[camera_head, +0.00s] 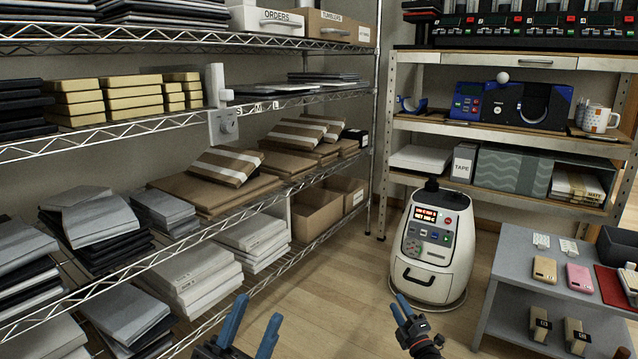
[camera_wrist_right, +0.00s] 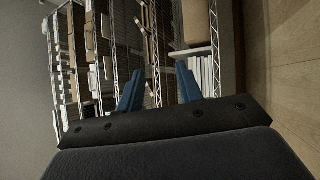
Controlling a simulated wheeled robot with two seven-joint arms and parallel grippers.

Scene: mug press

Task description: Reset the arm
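My left gripper (camera_head: 257,308) is at the bottom of the head view. Its two blue fingers stand apart with nothing between them. My right gripper (camera_head: 400,301) is lower right of centre, in front of the white robot-like machine in the picture. In the right wrist view the blue fingers of my right gripper (camera_wrist_right: 159,68) are apart and empty, with shelving beyond them. A white mug with orange marks (camera_head: 597,118) stands on the right-hand shelf, beside the blue and black mug press (camera_head: 512,104). Neither gripper holds anything.
A wire rack (camera_head: 150,262) with folded cloth and boxes fills the left. The white machine (camera_head: 434,246) stands on the floor at centre right. A grey table (camera_head: 508,262) with phone-like items is at lower right. Wooden floor (camera_head: 330,290) is open between the rack and the machine.

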